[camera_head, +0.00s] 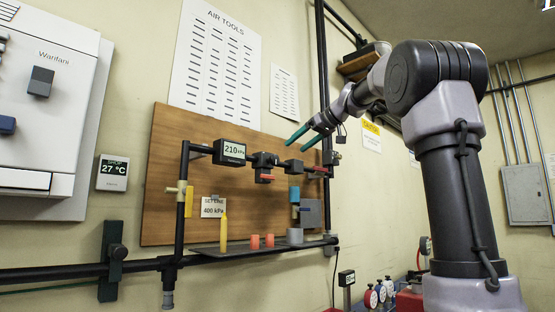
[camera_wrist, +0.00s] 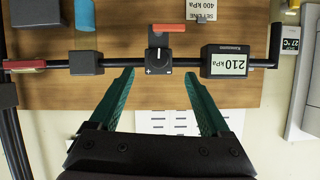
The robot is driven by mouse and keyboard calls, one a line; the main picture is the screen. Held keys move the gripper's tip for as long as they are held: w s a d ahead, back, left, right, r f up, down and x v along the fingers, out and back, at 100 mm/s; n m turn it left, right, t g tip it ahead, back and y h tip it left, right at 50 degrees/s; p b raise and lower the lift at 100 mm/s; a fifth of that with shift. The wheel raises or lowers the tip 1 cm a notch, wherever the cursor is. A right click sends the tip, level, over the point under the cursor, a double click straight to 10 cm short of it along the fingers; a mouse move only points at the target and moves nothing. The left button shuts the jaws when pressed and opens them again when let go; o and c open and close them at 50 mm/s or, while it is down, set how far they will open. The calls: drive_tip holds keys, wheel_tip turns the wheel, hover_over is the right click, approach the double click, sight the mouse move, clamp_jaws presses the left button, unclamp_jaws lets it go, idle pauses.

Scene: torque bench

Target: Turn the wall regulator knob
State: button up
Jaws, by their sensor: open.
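The regulator is a black block on a dark pipe across a wooden wall board, seen in the head view (camera_head: 264,160). In the wrist view, which is upside down, its round knob (camera_wrist: 159,58) has a white pointer line and plus and minus marks. A red lever (camera_wrist: 168,28) sits beside it. The gauge (camera_head: 229,152) reads 210 kPa; it also shows in the wrist view (camera_wrist: 227,62). A card (camera_head: 213,207) says set line 400 kPa. My gripper (camera_head: 295,147) is open and empty, its green fingers (camera_wrist: 158,74) pointing toward the knob from either side, apparently not touching it.
Another black block (camera_wrist: 86,62) and a red-handled valve (camera_head: 316,169) sit on the same pipe. A shelf (camera_head: 270,246) below holds a yellow pointed tube (camera_head: 224,232), orange cups and a grey cup. A white cabinet (camera_head: 50,100) hangs at left.

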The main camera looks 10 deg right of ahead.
sight(276, 159)
drive_tip(key=x, duration=0.7)
drive_tip(key=r+x, duration=0.1)
drive_tip(key=x, duration=0.3)
drive_tip(key=shift+w, duration=0.3)
drive_tip(key=shift+n, duration=0.3)
clamp_jaws()
